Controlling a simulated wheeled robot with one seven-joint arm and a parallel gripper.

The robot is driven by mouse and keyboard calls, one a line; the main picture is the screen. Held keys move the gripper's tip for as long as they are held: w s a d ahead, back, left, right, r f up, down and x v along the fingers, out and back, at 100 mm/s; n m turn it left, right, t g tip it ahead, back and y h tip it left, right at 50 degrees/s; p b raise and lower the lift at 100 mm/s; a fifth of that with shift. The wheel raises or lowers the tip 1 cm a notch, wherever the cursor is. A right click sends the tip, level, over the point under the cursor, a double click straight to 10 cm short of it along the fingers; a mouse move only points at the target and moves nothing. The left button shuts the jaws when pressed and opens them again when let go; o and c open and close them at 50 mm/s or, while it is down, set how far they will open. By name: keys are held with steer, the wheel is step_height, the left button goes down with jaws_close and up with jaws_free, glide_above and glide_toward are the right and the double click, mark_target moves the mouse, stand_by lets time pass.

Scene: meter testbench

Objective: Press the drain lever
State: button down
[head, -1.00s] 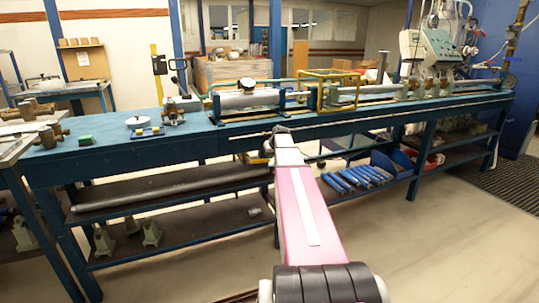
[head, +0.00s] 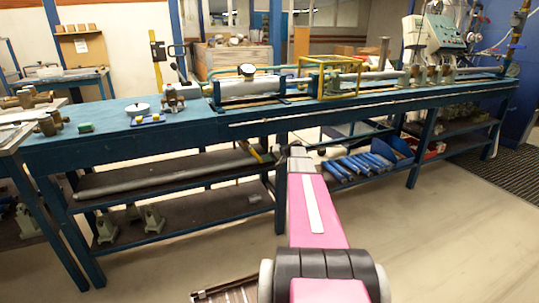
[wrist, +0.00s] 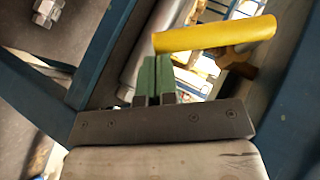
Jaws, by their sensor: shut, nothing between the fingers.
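The drain lever (wrist: 215,36) is a yellow handle on a brass-coloured fitting in the wrist view. It lies just beyond the fingertips and to their right; I cannot tell whether they touch it. In the head view the yellow lever (head: 255,152) hangs below the front edge of the bench. My gripper (wrist: 155,68) shows its two green fingers shut together and empty. In the head view its wrist end is just right of the lever, below the bench top, and my pink arm hides the fingers.
The long blue bench (head: 230,133) carries pipes and meters. A blue leg (head: 280,200) stands close to my arm. The lower shelf holds a long grey pipe (head: 150,180) and several blue cylinders (head: 355,166). The floor at the right is open.

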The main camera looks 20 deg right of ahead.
steer(key=a+f+m+t+y, duration=0.1)
steer(key=a+f+m+y, duration=0.1)
steer(key=a+f+y, duration=0.2)
steer(key=shift+a+t+y, duration=0.3)
steer(key=shift+a, duration=0.4)
steer(key=shift+s+a, duration=0.1)
steer(key=shift+s, duration=0.05)
stand_by(0.3)
